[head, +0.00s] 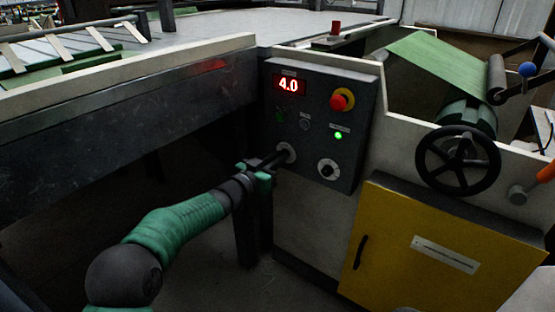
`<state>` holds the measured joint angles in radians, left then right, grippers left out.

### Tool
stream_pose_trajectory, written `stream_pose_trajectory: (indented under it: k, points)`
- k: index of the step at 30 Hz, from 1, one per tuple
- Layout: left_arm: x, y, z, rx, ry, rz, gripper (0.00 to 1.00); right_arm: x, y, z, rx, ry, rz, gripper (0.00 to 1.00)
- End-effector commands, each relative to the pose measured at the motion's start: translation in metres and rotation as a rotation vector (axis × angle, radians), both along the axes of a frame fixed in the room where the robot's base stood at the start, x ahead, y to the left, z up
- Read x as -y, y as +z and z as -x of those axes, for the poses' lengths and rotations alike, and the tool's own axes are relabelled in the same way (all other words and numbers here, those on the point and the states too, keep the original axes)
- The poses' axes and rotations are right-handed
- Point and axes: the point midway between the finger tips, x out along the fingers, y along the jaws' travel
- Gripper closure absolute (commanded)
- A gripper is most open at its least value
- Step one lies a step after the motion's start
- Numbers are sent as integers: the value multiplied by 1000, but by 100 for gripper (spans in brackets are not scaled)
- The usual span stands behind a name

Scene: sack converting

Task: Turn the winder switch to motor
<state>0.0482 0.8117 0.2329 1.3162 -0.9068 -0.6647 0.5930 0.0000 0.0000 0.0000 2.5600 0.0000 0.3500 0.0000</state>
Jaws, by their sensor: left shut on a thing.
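A dark control panel (345,95) on the machine front carries two lower rotary knobs with pale dials. My left gripper (281,157) reaches in from the lower left and is shut on the left knob (288,149), whose handle is mostly hidden by the fingers. The right knob (328,169) is free, with a dark handle on a pale dial. The labels are too small to read, so I cannot tell the switch position. My right gripper is not in view.
The panel has a red 4.0 display (289,85), a red and yellow stop button (341,100) and a lit green lamp (338,135). A black handwheel (458,161) and a yellow cabinet door (440,250) are to the right. Dark open space lies below the left table.

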Motion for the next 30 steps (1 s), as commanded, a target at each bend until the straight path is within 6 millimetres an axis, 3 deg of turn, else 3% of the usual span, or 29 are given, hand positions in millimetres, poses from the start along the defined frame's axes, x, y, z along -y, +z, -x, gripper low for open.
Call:
stream_pose_trajectory:
  k: [11,30]
  points:
    - [0,1,0,72,1,-100,100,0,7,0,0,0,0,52]
    - [2,-2,2,372,-1,-513,100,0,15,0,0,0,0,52]
